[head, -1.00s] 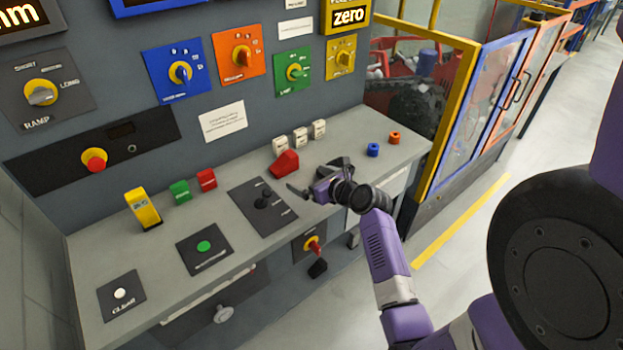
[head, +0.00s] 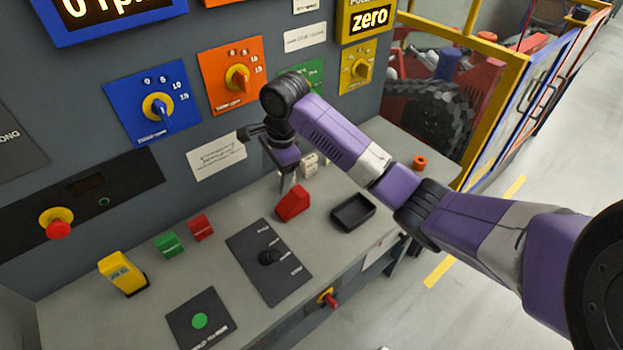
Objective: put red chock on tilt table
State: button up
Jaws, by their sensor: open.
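The red chock (head: 293,203), a wedge-shaped block, lies on the grey console top (head: 222,268) behind the right side of the black lever panel. My gripper (head: 286,182) points down just above and behind the chock, open and with nothing seen between its fingers. The fingers look close to the chock, but I cannot tell whether they touch it. A smaller red block (head: 200,227) stands further left beside a green block (head: 168,244). I cannot pick out a tilt table for certain; beyond the yellow-framed window stands a red machine with a big black wheel (head: 437,113).
A black open tray (head: 353,212) sits right of the chock. White blocks (head: 309,164) stand behind, partly hidden by my arm. An orange ring (head: 419,162) is at the right. A black lever (head: 270,257) and a yellow block (head: 121,270) rise from the console.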

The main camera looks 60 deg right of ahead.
aim_at(294, 196)
jog(key=s, duration=0.1)
jog(key=s+d+g, duration=0.1)
jog(key=s+f+g, duration=0.1)
jog(key=shift+s+d+f+n, duration=0.1)
jog(key=shift+s+d+n, duration=0.15)
jog(key=shift+s+n, duration=0.15)
jog(key=shift+s+f, duration=0.1)
jog(key=shift+s, duration=0.2)
jog(key=shift+d+f, duration=0.15)
jog(key=shift+f, duration=0.65)
jog(key=shift+w+f+p, duration=0.2)
jog(key=shift+f+p, duration=0.55)
jog(key=shift+f, duration=2.25)
grip_shut()
